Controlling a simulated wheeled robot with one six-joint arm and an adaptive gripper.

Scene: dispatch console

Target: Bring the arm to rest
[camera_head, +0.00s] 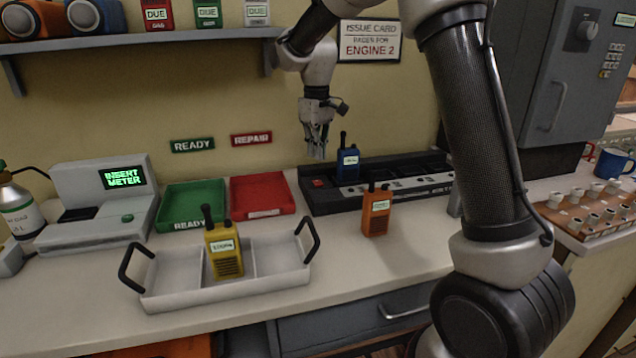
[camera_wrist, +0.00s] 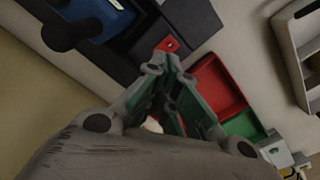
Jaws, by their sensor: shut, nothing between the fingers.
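My gripper (camera_head: 317,146) hangs pointing down above the back of the counter, at the left end of the black charging rack (camera_head: 325,203). Its fingers are together with nothing between them. The wrist view shows the gripper (camera_wrist: 170,62) over the rack's edge, with the red tray beyond. A blue radio (camera_head: 348,164) stands upright in the rack just right of the gripper, apart from it. It shows in part at the top left of the wrist view (camera_wrist: 95,14). My arm reaches in from the right of the head view.
An orange radio (camera_head: 376,212) stands on the counter. A yellow radio (camera_head: 224,252) stands in the handled white tray (camera_head: 180,297). Green (camera_head: 170,206) and red (camera_head: 262,194) trays lie left of the rack. A shelf (camera_head: 140,40) hangs upper left; a grey cabinet (camera_head: 530,75) stands right.

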